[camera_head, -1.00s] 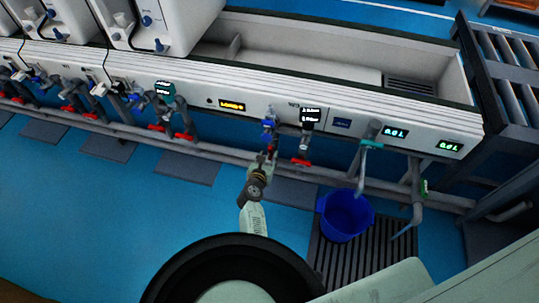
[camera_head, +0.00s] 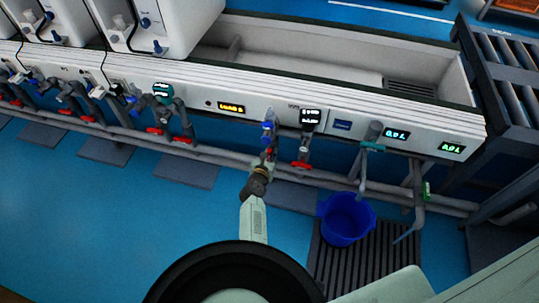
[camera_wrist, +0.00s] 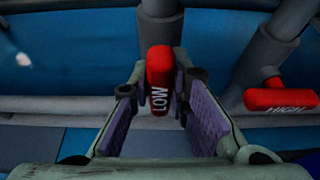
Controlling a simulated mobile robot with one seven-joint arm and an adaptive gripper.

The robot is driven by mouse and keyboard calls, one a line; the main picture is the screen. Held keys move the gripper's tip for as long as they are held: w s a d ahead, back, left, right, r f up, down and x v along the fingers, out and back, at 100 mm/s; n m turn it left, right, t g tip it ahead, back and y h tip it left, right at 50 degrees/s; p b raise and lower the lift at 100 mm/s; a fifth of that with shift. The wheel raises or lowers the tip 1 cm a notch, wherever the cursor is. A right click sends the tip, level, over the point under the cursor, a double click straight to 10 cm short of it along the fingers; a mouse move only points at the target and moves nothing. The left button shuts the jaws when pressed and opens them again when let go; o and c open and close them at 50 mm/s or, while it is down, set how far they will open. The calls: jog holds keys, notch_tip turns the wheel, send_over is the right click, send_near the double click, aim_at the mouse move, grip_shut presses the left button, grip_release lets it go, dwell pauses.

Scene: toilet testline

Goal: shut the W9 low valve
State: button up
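The low valve handle (camera_wrist: 159,75) is red, marked LOW, and sits under a grey vertical pipe in the wrist view. Its lettered end points toward the camera, in line with the pipe. My gripper (camera_wrist: 162,105) is open, with one purple-padded finger on each side of the handle. Gaps show beside the handle; contact at its far end cannot be told. In the head view my gripper (camera_head: 268,162) is at the pipe below the blue fitting (camera_head: 268,130) and largely hides the low handle. The red HIGH handle (camera_wrist: 281,97) lies to the right, turned crosswise; it also shows in the head view (camera_head: 301,165).
A long white panel (camera_head: 230,95) with displays runs behind the pipes. A horizontal grey pipe (camera_head: 225,156) passes below the valves. A blue bucket (camera_head: 346,220) stands on a dark grate at right. A teal-handled tap (camera_head: 372,146) is above it. Blue floor at left is open.

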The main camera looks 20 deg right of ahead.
grip_shut()
jog(key=shift+s+d+m+t+y+p, duration=0.15)
jog(key=shift+m+t+y+p, duration=0.3)
jog(key=shift+m+p, duration=0.6)
jog(key=shift+d+m+t+y+p, duration=0.1)
jog(key=shift+m+t+y+p, duration=0.35)
jog(key=shift+m, duration=0.4)
jog(key=shift+f, duration=0.1)
jog(key=m+t+y, duration=0.1)
jog(key=m, duration=0.1)
jog(key=shift+f+m, duration=0.15)
jog(key=shift+m, duration=0.25)
jog(key=m, duration=0.1)
jog(key=m+t+b, duration=0.1)
jog(key=m+t+y, duration=0.1)
jog(key=m, duration=0.1)
jog(key=shift+s+d+f+b, duration=0.1)
jog(key=shift+f+b, duration=0.15)
jog(key=shift+b, duration=0.05)
jog(key=shift+m+t+b, duration=0.7)
jog(key=shift+m+t, duration=0.1)
jog(key=shift+m, duration=0.6)
